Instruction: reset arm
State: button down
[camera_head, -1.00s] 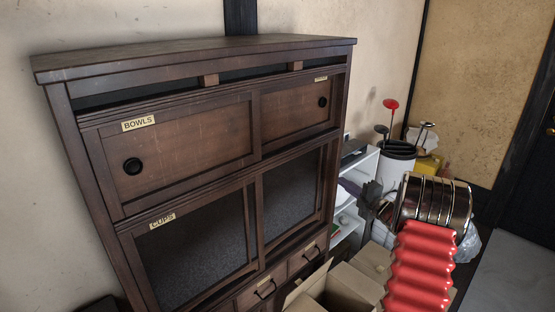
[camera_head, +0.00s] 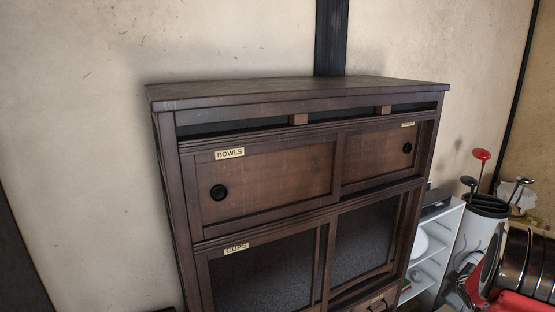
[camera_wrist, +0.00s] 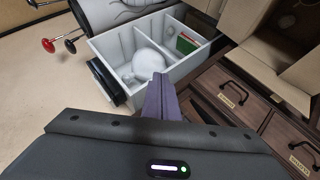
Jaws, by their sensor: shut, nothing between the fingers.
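My gripper (camera_wrist: 158,98) shows in the wrist view as purple-grey fingers closed together with nothing between them. It points toward the white shelf (camera_wrist: 112,43), and I cannot tell how far apart they are. In the head view only part of my arm, red and shiny metal, shows at the lower right edge, and the gripper is out of sight there.
A dark wooden cabinet (camera_head: 190,215) with sliding doors labelled BOWLS and CUPS fills the middle. The shelf holds a white rounded object (camera_wrist: 153,62) and a green item (camera_wrist: 187,42). A cardboard box (camera_wrist: 240,35) and labelled drawers (camera_wrist: 232,95) are close by on the right.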

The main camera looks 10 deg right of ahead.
jog(key=s+a+r+m+g+y, duration=0.1)
jog(key=s+a+r, duration=0.5)
jog(key=a, duration=1.1)
jog(key=s+a+r+m+g+y, duration=0.1)
jog(key=s+a+r, duration=0.6)
jog(key=a, duration=1.1)
jog(key=s+a+r+m+g+y, duration=0.1)
jog(key=s+a+r+m+y, duration=0.2)
jog(key=s+a, duration=1)
jog(key=a+r, duration=0.3)
jog(key=a, duration=0.1)
jog(key=shift+s+a+r+g+y, duration=0.15)
jog(key=shift+a+r+g+y, duration=0.25)
